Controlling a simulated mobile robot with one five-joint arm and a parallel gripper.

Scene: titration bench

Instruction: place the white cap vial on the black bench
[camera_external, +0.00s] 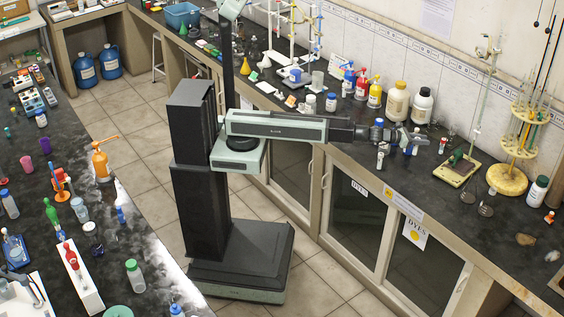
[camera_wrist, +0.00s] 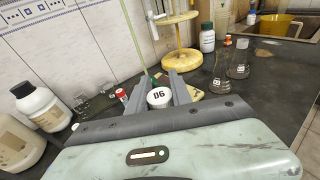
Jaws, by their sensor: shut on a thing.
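The white cap vial (camera_wrist: 159,96) shows in the wrist view as a round white cap marked D6, held between the two fingers of my gripper (camera_wrist: 158,90). The body of the vial is hidden below the cap. The vial is too small there to tell apart from the fingers. I cannot tell whether its base touches the bench. The bench also shows in the wrist view (camera_wrist: 275,75).
A small red-capped vial (camera_wrist: 121,95) stands left of my fingers. White bottles (camera_wrist: 38,105) stand farther left. A yellow round stand (camera_wrist: 183,60), a green-capped bottle (camera_wrist: 207,38) and glass flasks (camera_wrist: 238,62) stand beyond. Bench space to the right is clear.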

